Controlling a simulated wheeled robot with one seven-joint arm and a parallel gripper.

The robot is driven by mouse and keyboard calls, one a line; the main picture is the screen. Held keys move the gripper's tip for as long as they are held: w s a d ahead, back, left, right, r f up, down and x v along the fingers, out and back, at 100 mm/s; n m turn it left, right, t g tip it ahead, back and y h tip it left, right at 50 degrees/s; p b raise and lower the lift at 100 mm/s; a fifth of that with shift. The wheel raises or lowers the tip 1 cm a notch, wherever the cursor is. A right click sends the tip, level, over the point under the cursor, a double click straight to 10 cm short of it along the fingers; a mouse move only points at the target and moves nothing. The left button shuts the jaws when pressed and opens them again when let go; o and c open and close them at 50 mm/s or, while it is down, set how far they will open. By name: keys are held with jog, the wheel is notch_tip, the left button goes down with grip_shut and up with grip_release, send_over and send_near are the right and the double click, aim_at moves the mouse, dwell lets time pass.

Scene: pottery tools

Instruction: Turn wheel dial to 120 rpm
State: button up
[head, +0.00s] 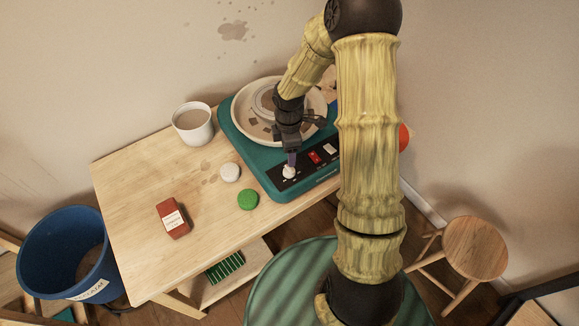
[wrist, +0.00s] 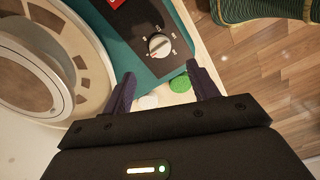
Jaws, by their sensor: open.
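The teal pottery wheel (head: 260,168) stands on the wooden table. Its white dial (head: 289,172) sits on the black control panel at the near left corner. In the wrist view the dial (wrist: 159,46) shows a red mark at its lower left edge; the printing around it is too small to read. My gripper (head: 290,160) is over the panel, very close to the dial in the head view. In the wrist view my gripper (wrist: 162,82) is open, with its two fingers apart and the dial showing beyond the fingertips. Nothing is between the fingers.
A red switch (head: 314,157) and a white switch (head: 330,148) are on the panel. A white cup (head: 193,124), a white disc (head: 230,172), a green disc (head: 247,200) and a red block (head: 173,219) are on the table. The table's left part is mostly free.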

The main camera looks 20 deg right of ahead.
aim_at(289, 171)
notch_tip(289, 171, down, 10)
jog(key=shift+r, duration=0.25)
jog(key=c, duration=1)
